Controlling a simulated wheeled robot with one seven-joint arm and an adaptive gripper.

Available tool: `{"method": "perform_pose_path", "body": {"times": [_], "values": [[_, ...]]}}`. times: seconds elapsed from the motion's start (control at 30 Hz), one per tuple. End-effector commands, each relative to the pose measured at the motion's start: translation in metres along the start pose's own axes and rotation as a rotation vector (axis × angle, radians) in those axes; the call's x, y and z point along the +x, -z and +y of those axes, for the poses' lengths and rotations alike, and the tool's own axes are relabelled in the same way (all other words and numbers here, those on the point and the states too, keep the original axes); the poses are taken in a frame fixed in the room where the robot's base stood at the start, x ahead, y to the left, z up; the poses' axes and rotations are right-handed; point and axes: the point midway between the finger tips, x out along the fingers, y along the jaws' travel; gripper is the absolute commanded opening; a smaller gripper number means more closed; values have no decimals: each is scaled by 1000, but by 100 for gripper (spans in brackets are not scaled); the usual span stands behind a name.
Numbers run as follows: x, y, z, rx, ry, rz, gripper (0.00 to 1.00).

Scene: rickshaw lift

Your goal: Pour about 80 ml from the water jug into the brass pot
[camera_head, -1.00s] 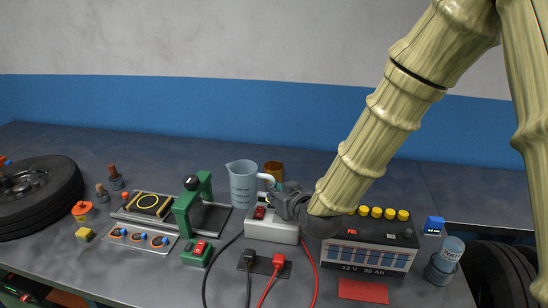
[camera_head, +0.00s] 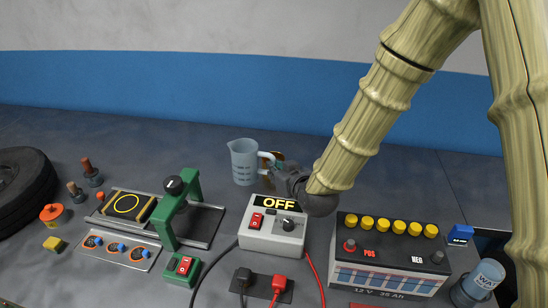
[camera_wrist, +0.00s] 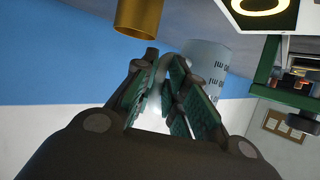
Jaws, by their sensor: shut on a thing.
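The water jug (camera_head: 243,164) is pale, translucent and upright, with measuring marks, behind the grey control box. My gripper (camera_head: 276,163) is shut on its white handle, on the jug's right side. In the wrist view the fingers of my gripper (camera_wrist: 166,92) close around the handle, and the jug body (camera_wrist: 208,62) shows behind the right finger. The brass pot (camera_head: 263,161) stands just right of the jug, mostly hidden by the handle and gripper. In the wrist view the pot (camera_wrist: 139,17) is at the top, apart from the fingers. The water level is not clear.
The control box (camera_head: 275,230) reading OFF is just in front of my gripper. A green press (camera_head: 182,210) stands at left, a battery (camera_head: 390,250) with yellow caps at right. A cup (camera_head: 483,280) is at far right. The bench behind the jug is clear.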

Motion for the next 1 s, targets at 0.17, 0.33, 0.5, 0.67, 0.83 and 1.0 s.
{"method": "perform_pose_path", "body": {"times": [0.17, 0.33, 0.5, 0.67, 0.83, 1.0], "values": [[5, -12, 0, 0, 1, 0, 0], [5, -13, 1, 0, 0, 1, 0], [4, -13, 0, -11, 6, -1, 0], [4, -12, 1, -3, 19, -10, 0], [4, -10, 3, 39, 41, -35, 0], [5, -8, 9, 113, 73, -74, 0]]}}
